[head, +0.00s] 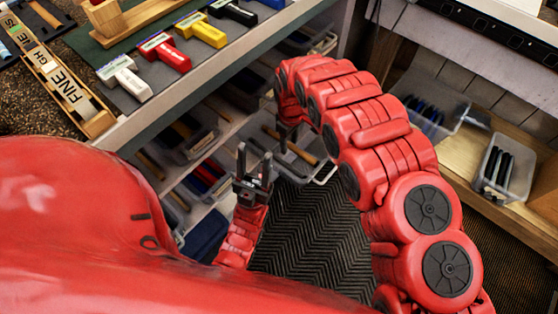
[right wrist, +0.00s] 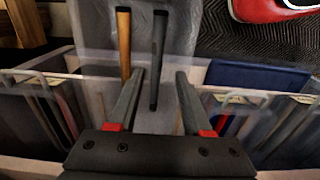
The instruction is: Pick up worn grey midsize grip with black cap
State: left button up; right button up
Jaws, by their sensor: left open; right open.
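A dark grey grip with a black cap (right wrist: 158,70) lies in a clear bin in the right wrist view, its cap end pointing away. A tan grip with a black cap (right wrist: 124,42) lies beside it on the left. My right gripper (right wrist: 159,74) is open, its fingers reaching over the bin with the grey grip between their lines; I see no contact. In the head view the tan grip (head: 290,146) shows in the bin, while the grey one cannot be made out near my right gripper (head: 285,132). My left gripper (head: 254,158) is open and empty.
The clear bin (head: 322,178) stands out from a shelf unit with other bins, such as one with red and blue grips (head: 205,178). Above is a counter with several coloured T-shaped pieces (head: 165,52). Bins (head: 506,170) stand on a wooden shelf at right.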

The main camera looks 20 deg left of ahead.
jog(key=b, duration=0.2)
send_over(288, 165)
jog(key=f, duration=1)
jog(key=shift+s, duration=0.35)
jog(key=shift+w+f, duration=0.1)
jog(key=shift+f, duration=0.6)
jog(key=f+b, duration=0.4)
jog(key=shift+w, duration=0.2)
jog(key=shift+r, duration=0.15)
jog(key=shift+c, duration=0.3)
grip_shut()
